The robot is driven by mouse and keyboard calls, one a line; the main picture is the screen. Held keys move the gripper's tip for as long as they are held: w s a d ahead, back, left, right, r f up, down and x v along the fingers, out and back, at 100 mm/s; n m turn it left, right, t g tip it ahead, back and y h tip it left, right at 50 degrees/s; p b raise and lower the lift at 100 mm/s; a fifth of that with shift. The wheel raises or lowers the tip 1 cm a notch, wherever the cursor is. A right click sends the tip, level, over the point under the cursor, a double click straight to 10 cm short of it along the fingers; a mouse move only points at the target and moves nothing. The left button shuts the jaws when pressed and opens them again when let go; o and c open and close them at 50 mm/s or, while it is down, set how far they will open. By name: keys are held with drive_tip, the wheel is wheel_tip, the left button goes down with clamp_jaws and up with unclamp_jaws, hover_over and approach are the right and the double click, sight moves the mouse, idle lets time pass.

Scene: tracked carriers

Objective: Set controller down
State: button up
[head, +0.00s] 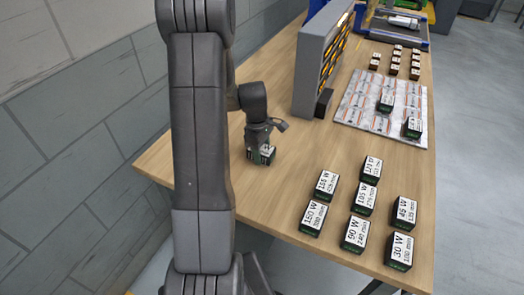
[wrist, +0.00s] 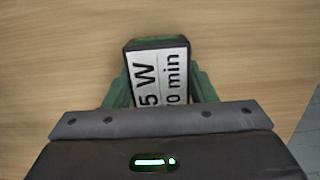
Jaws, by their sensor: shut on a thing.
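My gripper (head: 262,150) is shut on a controller, a dark green and black block with a white label (head: 253,154). In the wrist view the held controller (wrist: 158,75) sits between the green fingers (wrist: 157,88), its label partly hidden; "5 W" and "0 min" can be read. It is at or just above the wooden table (head: 190,165), left of the other controllers; I cannot tell whether it touches the wood. Several other labelled controllers stand at the front right, among them "150 W" (head: 314,218), "90 W" (head: 355,234), "30 W" (head: 401,250) and "45 W" (head: 404,211).
A printed mat (head: 357,107) carries two controllers (head: 386,102). A grey upright rack (head: 308,75) stands behind my gripper to the right. Small dark blocks (head: 395,60) stand in rows at the back. Bare table lies around the held controller. A tiled wall is at the left.

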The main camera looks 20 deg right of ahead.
drive_tip(key=shift+f, duration=0.25)
drive_tip(key=o, duration=1.2)
drive_tip(key=shift+r, duration=0.1)
wheel_tip(320, 180, up, 12)
drive_tip(key=w+a, duration=0.1)
